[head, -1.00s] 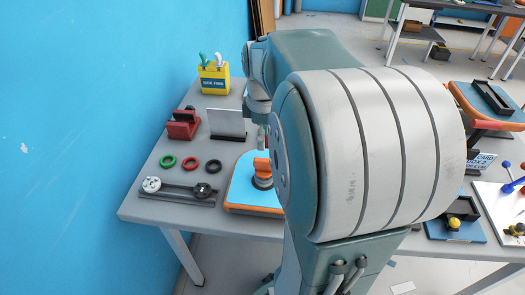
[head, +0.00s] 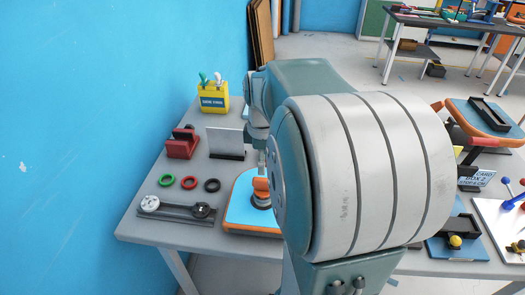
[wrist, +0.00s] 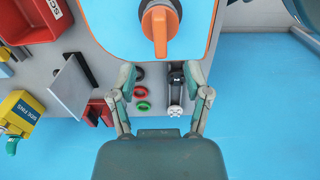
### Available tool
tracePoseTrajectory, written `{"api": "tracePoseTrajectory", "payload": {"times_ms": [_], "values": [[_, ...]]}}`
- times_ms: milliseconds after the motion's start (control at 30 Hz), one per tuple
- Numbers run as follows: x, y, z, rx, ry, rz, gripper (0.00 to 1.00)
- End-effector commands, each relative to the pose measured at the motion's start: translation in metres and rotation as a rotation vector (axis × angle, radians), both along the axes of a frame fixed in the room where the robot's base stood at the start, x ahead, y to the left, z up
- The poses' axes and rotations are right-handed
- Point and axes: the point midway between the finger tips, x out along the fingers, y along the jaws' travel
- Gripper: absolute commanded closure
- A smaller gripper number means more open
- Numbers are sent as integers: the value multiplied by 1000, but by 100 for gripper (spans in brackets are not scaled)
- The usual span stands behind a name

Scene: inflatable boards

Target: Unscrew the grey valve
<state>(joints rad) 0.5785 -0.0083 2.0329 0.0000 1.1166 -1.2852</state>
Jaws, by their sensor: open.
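A small blue board with an orange rim (head: 240,212) lies on the grey table. A round grey fitting (head: 261,201) with an orange handle (head: 261,185) stands on it; I take this for the valve. In the wrist view, the orange handle (wrist: 160,30) is a straight bar over an orange disc, at the top centre of the blue board (wrist: 118,32). My gripper (wrist: 160,75) is open and empty. Its fingertips show just below the board's edge, apart from the handle.
Green, red and black rings (head: 189,182) lie left of the board, near a dark bar with round knobs (head: 176,208). A red block (head: 183,145), an upright panel (head: 226,143) and a yellow box (head: 214,98) stand behind. A blue wall closes the left.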

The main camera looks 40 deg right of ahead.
Motion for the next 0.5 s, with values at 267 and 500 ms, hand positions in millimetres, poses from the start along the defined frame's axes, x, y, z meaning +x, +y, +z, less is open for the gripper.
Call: {"api": "tracePoseTrajectory", "payload": {"times_ms": [267, 500], "values": [[-1, 0, -48, 2, 3, 0, 37], [0, 0, -71, 1, 1, 0, 37]]}}
